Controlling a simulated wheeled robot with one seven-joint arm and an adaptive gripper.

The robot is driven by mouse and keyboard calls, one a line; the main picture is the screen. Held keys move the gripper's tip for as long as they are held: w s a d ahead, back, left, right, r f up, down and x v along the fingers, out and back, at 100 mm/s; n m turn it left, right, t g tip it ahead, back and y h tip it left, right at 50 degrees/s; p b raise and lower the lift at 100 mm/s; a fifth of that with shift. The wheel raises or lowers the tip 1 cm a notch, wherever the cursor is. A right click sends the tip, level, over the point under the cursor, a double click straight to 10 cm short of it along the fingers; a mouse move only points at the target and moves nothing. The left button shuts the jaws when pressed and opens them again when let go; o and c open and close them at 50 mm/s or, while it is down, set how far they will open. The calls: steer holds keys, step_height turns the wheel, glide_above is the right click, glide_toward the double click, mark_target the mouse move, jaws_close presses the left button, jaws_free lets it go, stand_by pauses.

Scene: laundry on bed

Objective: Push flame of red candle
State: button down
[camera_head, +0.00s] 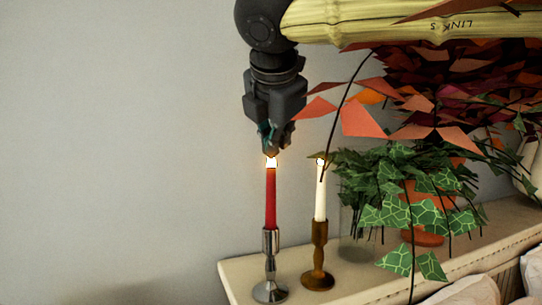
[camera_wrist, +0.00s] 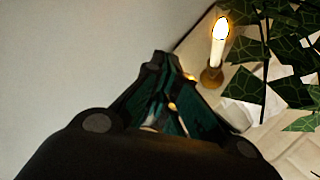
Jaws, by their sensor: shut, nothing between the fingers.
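A lit red candle (camera_head: 270,197) stands upright in a silver holder (camera_head: 270,268) near the left end of a pale shelf. Its small bright flame (camera_head: 271,162) shows at the top. My gripper (camera_head: 272,152) points down just above the red candle, with its fingertips at the flame; I cannot tell whether they touch it. In the wrist view the gripper (camera_wrist: 157,58) is shut and empty. Its fingers hide most of the red candle there, with only a small glow between them.
A lit white candle (camera_head: 320,192) in a brown holder (camera_head: 318,258) stands close on the right. Green leafy plants (camera_head: 400,185) and red-orange foliage (camera_head: 440,85) crowd the right side, near my arm. The shelf (camera_head: 350,282) meets a bare wall (camera_head: 120,130); the left side is free.

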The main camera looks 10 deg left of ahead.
step_height(320, 180, up, 6)
steer(key=shift+f+p, duration=0.1)
steer(key=shift+p, duration=1.1)
